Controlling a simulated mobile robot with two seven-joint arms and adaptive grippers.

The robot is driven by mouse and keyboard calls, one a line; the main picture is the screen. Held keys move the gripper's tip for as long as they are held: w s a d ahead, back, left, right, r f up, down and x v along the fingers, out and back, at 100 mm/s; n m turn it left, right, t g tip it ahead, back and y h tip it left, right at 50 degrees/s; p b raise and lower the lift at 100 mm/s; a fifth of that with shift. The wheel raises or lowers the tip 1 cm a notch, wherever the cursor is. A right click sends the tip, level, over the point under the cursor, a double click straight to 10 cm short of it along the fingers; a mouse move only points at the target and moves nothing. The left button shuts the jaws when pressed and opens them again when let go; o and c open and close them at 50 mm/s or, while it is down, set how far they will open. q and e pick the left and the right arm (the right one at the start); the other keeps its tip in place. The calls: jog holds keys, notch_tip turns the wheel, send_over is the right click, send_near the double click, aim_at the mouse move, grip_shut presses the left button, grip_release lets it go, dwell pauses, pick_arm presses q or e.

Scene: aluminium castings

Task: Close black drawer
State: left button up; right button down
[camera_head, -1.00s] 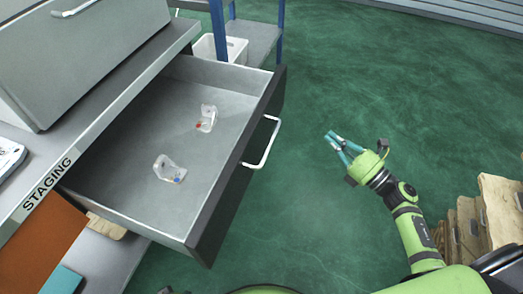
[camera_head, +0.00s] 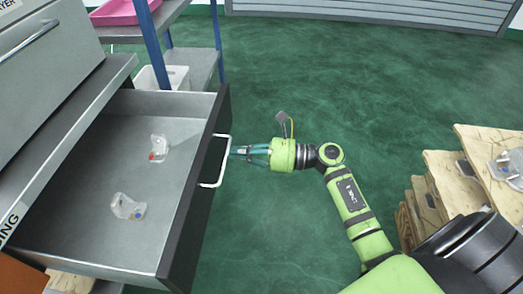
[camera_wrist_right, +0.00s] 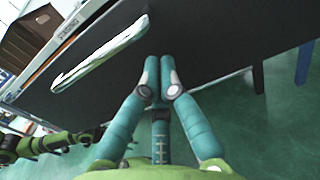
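The black drawer (camera_head: 190,200) is pulled out of the grey cabinet at the left in the head view, with a dark front and grey inside. Its pale bar handle (camera_head: 226,165) is on the front face. My right gripper (camera_head: 236,152) is beside the handle, its fingertips pointing at the drawer front. In the right wrist view the handle (camera_wrist_right: 100,55) lies left of the fingertips (camera_wrist_right: 159,68), which are together with nothing between them. Whether they touch the front is unclear. My left gripper is not seen.
Two clear castings, one with a red mark (camera_head: 158,148) and one with a blue mark (camera_head: 128,207), lie in the drawer. A blue-posted shelf (camera_head: 192,65) with a white bin (camera_head: 162,77) stands behind. Wooden boards (camera_head: 450,185) are at the right. The green floor between is clear.

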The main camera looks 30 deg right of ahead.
aim_at(216, 151)
jog(key=shift+x, duration=1.1)
jog(key=shift+w+a, duration=0.2)
jog(key=shift+a, duration=0.1)
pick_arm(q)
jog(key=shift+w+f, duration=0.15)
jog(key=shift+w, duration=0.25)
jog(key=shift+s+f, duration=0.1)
pick_arm(e)
jog(key=shift+a, duration=0.1)
